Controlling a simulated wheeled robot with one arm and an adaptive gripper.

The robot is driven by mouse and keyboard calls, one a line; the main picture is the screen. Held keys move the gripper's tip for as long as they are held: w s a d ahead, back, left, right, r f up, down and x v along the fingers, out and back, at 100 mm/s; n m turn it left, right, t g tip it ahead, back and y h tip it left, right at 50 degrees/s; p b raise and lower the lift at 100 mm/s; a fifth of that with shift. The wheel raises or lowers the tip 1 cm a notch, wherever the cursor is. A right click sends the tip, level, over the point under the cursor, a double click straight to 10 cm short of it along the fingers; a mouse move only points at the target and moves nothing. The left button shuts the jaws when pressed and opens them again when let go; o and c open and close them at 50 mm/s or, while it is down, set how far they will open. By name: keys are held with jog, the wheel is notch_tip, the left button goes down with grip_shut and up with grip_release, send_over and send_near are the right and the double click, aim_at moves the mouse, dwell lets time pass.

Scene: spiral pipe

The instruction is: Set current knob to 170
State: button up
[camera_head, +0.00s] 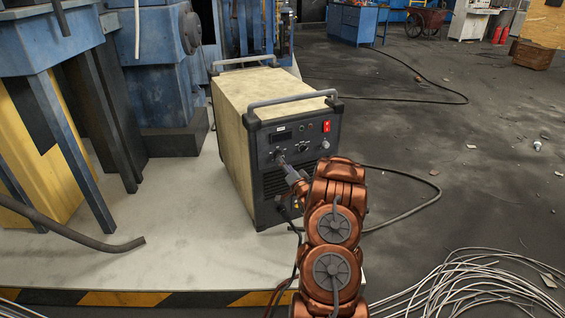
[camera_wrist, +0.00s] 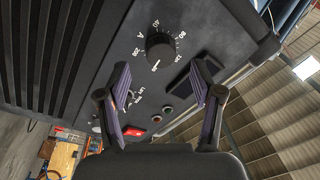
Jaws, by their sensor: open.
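The welding machine (camera_head: 240,100) is a cream box with a black front panel and grey handles, standing on a pale platform. In the wrist view the current knob (camera_wrist: 160,48) is round and black, ringed by a white scale with an "A" mark. Its exact setting is too small to read. My gripper (camera_wrist: 160,70) is open, with one finger either side of the knob's lower part in the picture; contact cannot be told. In the head view my gripper (camera_head: 291,174) is at the panel's left side, and the knob is hidden there.
The panel has a red switch (camera_head: 326,126), also seen in the wrist view (camera_wrist: 135,132), a dark display (camera_head: 281,136) and a smaller selector (camera_wrist: 131,98). Black cables (camera_head: 425,205) and a white wire coil (camera_head: 470,285) lie on the floor. Blue machinery (camera_head: 165,70) stands left.

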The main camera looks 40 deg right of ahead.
jog(key=v, duration=0.8)
jog(key=shift+s, duration=0.1)
dwell(0.6)
